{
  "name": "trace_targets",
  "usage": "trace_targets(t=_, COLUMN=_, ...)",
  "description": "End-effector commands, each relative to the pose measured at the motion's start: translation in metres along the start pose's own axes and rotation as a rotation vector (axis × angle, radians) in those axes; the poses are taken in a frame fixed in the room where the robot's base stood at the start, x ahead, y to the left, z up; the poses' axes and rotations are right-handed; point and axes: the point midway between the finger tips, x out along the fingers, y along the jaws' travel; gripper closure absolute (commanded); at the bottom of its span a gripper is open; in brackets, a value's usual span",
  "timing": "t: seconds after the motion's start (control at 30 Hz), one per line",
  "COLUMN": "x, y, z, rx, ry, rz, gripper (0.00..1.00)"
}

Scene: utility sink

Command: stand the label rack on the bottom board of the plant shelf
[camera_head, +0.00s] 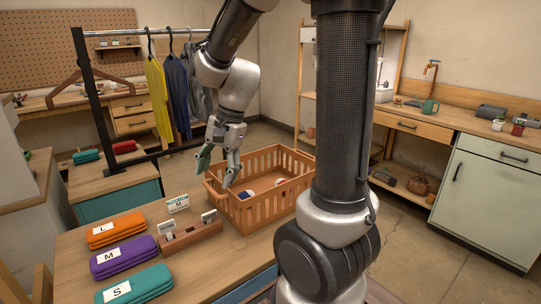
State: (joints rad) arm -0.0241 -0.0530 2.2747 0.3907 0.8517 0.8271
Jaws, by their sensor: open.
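The label rack (193,238) is a low wooden block with upright white cards in it. It stands on the wooden table in front of the orange crate (262,213). My gripper (217,172) is open and points down over the crate's left end, behind and above the rack, apart from it. What looks like the plant shelf (299,85) is a wooden frame against the back wall. My own column hides its middle, and its bottom board is largely hidden. A small terracotta pot (311,132) stands on one of its boards.
Folded orange (115,229), purple (123,256) and teal (134,286) cloth stacks lie left of the rack. A small white sign (178,204) stands behind it. A clothes rail (88,85) stands at the back left. Open floor (430,238) shows at right, before the green cabinet (487,198).

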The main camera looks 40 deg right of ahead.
Motion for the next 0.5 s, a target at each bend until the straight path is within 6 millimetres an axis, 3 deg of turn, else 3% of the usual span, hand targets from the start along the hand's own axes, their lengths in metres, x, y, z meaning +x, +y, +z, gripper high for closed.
trace_targets(t=0.03, x=-0.025, y=0.016, z=0.006, rx=-0.138, ry=0.047, rz=-0.018, gripper=0.36)
trace_targets(t=0.2, x=-0.082, y=0.076, z=0.018, rx=-0.605, ry=0.209, rz=0.002, gripper=0.36)
trace_targets(t=0.4, x=-0.114, y=0.129, z=0.024, rx=-0.969, ry=0.355, rz=0.077, gripper=0.36)
trace_targets(t=0.5, x=-0.119, y=0.141, z=0.025, rx=-1.054, ry=0.390, rz=0.104, gripper=0.32)
